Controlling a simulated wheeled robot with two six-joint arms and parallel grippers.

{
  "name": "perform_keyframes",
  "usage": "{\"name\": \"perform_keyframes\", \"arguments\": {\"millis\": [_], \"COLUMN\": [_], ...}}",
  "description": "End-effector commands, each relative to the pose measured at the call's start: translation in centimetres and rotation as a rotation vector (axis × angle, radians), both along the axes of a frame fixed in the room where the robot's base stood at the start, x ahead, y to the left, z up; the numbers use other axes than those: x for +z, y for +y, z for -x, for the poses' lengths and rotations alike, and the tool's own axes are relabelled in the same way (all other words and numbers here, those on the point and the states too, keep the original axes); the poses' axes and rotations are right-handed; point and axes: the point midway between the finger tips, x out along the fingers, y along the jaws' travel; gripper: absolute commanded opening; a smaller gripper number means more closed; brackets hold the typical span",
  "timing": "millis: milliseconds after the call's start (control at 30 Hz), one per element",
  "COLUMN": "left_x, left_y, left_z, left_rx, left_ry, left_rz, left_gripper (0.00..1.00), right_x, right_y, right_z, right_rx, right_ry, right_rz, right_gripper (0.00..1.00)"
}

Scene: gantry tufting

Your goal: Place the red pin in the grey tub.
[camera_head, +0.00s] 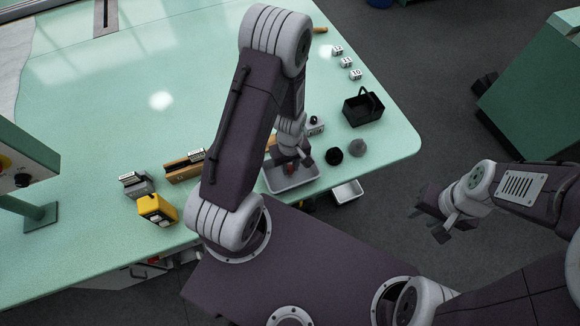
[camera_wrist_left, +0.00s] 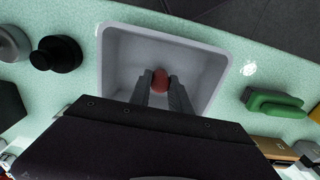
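The grey tub (camera_head: 305,179) stands near the table's front edge, below my left gripper (camera_head: 290,163). In the left wrist view the tub (camera_wrist_left: 208,62) shows from above with a pale interior. The red pin (camera_wrist_left: 160,80) appears as a round red head between the fingertips of my left gripper (camera_wrist_left: 161,84), within the tub's outline. The fingers sit close against both its sides. The pin's lower part is hidden, so I cannot tell whether it touches the tub floor. In the head view a bit of red (camera_head: 291,170) shows under the fingers. My right gripper (camera_head: 432,217) is open and empty, off the table.
Right of the tub are a black round piece (camera_head: 334,156), a grey one (camera_head: 358,147) and a black basket (camera_head: 364,107). A green piece (camera_wrist_left: 274,103) lies beside the tub. A yellow block (camera_head: 157,210) and wooden block (camera_head: 184,167) stand left. A white tray (camera_head: 347,191) sits below the table edge.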

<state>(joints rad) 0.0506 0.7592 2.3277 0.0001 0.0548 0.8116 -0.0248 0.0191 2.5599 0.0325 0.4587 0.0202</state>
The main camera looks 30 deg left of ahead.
Motion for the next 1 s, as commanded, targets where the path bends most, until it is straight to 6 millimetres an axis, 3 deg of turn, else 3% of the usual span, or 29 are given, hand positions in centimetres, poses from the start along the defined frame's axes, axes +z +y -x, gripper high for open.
{"name": "perform_keyframes", "arguments": {"millis": [33,100,467,567,800,1000], "left_x": [0.0,0.0,0.7,2.4,8.5,11.6], "left_y": [0.0,0.0,0.0,0.0,0.0,0.0], "left_z": [0.0,0.0,-0.1,-0.1,-0.2,-0.1], "left_rx": [0.000,0.000,0.000,0.000,0.000,0.000], "left_ry": [0.000,0.000,-0.003,-0.006,-0.008,-0.003], "left_rz": [0.000,0.000,0.000,0.000,0.000,0.000], "left_gripper": [0.34,0.45,0.45,0.45,0.45,0.45], "right_x": [0.0,0.0,0.2,0.3,0.9,1.1], "right_y": [0.0,0.0,0.0,0.0,0.0,0.0], "right_z": [0.0,0.0,0.0,0.0,0.0,0.0], "right_rx": [0.000,0.000,0.000,0.000,0.000,0.000], "right_ry": [0.000,0.000,0.000,0.000,0.000,0.000], "right_rz": [0.000,0.000,0.000,0.000,0.000,0.000], "right_gripper": [0.34,0.34,0.34,0.34,0.34,0.34]}}
